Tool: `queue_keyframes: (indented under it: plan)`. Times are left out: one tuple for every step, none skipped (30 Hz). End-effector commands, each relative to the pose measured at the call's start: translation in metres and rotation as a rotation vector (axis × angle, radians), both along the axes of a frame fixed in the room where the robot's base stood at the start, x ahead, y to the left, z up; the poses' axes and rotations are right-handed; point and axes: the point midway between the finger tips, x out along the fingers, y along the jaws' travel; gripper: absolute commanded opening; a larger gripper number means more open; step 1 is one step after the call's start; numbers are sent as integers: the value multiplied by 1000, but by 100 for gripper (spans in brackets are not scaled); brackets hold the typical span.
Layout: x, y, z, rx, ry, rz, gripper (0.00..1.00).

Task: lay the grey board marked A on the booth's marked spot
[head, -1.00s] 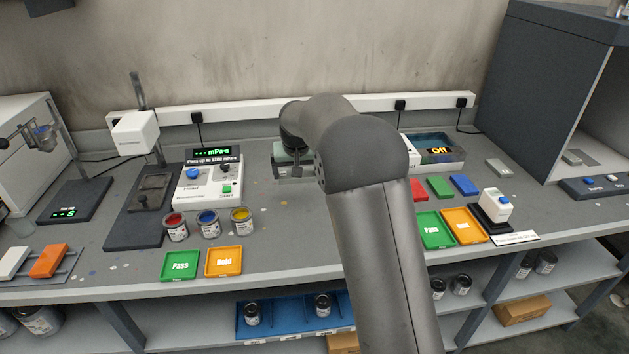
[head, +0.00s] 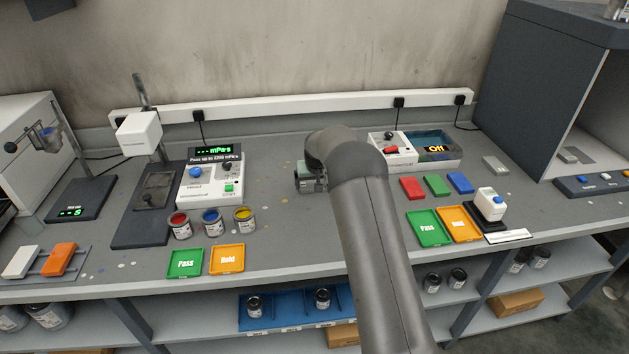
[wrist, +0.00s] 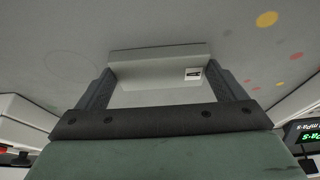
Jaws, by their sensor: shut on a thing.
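In the wrist view, my gripper (wrist: 158,80) is shut on a grey board (wrist: 150,68) with a small white label, held between its two dark fingers. The label's mark is too small to read. In the head view, my gripper (head: 311,180) is over the middle of the bench, and my arm hides most of it and the board. The booth (head: 528,95) is the dark grey, open-fronted box at the right. A small grey piece (head: 568,157) lies inside it.
Another grey piece (head: 495,165) lies on the bench left of the booth. Paint cans (head: 211,222) stand left.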

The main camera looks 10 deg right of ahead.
Motion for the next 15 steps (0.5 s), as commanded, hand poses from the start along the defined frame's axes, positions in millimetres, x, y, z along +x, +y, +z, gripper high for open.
queue_keyframes:
  plan:
    - [0, 0, 0, 0, -1, 0, 67]
    - [0, 0, 0, 0, 0, 0, 67]
    - [0, 0, 0, 0, 0, 0, 67]
    - [0, 0, 0, 0, 0, 0, 67]
    - [0, 0, 0, 0, 0, 0, 67]
    - [0, 0, -1, 0, 0, 0, 67]
    - [0, 0, 0, 0, 0, 0, 98]
    - [0, 0, 0, 0, 0, 0, 100]
    - [0, 0, 0, 0, 0, 0, 100]
    - [0, 0, 0, 0, 0, 0, 100]
    - [0, 0, 0, 0, 0, 0, 100]
    - [0, 0, 0, 0, 0, 0, 100]
    - [0, 0, 0, 0, 0, 0, 100]
    - [0, 0, 1, 0, 0, 0, 100]
    - [0, 0, 2, 0, 0, 0, 100]
